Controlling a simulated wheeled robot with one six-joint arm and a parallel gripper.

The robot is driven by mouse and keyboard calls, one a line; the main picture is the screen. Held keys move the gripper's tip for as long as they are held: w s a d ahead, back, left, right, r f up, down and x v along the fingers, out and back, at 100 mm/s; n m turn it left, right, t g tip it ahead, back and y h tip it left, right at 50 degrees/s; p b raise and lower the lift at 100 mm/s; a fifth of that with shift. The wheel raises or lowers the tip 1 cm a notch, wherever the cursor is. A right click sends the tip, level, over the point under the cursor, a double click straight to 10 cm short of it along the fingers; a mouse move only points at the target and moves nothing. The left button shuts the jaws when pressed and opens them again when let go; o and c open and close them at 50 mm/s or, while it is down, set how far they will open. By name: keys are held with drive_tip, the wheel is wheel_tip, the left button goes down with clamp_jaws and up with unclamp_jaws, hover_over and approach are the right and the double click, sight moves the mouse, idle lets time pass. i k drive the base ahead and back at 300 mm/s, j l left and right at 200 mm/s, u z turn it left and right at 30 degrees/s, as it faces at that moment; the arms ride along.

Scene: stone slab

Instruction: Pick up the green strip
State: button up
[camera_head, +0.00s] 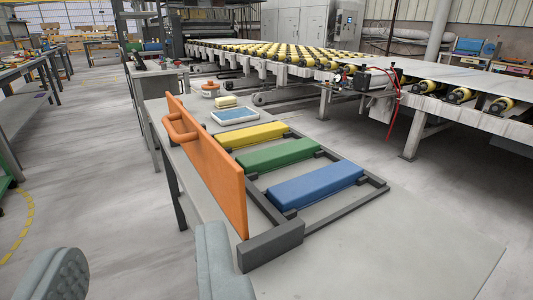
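The green strip (278,155) lies flat in a dark grey rack (342,210) on a grey table. It sits between a yellow strip (250,134) behind it and a blue strip (316,184) in front of it.
A blue-and-white tray (235,117), a small yellow block (223,101) and an orange-and-white round object (211,89) are at the table's far end. A roller conveyor (430,95) runs behind. The table's front right (400,250) is bare.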

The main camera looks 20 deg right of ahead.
sight(261, 161)
drive_tip(key=i+j+z, duration=0.1)
drive_tip(key=j+z, duration=0.15)
drive_tip(key=j, duration=0.25)
drive_tip(key=i+j+z, duration=0.75)
drive_tip(key=j, duration=0.35)
drive_tip(key=i+l, duration=0.05)
drive_tip(key=i, duration=0.05)
